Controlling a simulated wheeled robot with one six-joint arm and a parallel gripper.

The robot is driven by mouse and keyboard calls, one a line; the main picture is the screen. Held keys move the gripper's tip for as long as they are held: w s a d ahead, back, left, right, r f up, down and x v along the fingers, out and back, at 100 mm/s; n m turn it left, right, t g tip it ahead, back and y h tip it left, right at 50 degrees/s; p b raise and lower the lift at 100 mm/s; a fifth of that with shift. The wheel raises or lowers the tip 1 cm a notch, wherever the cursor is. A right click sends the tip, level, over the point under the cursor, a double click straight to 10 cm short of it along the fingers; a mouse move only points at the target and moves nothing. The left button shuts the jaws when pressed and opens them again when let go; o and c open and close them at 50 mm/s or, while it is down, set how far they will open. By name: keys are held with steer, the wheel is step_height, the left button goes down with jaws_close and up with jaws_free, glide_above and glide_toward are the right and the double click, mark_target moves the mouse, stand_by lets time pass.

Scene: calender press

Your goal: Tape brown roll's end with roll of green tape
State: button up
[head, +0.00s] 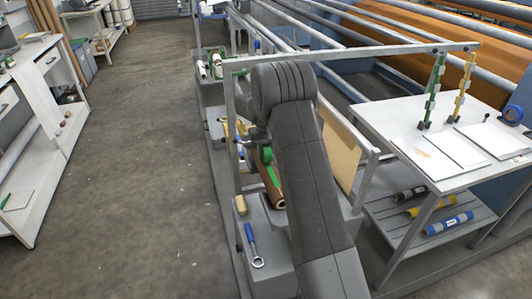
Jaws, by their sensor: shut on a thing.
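The brown roll (277,191) lies at the middle of the frame, on the grey machine ledge, partly hidden behind my arm. A green strip (272,176) runs along its upper side. The roll of green tape (266,154) shows at the upper end of the brown roll, right below my gripper (257,145). My gripper is shut on the green tape roll, though my arm hides most of the fingers. I cannot tell whether the tape roll touches the brown roll.
A grey metal frame (233,125) surrounds my arm, with a tan sheet (341,150) to the right. A white table (400,115) stands right. The floor (150,190) is clear to the left.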

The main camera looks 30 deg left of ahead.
steer(key=shift+r+p, duration=1.85)
steer(key=shift+r, duration=1.25)
steer(key=shift+f, duration=0.1)
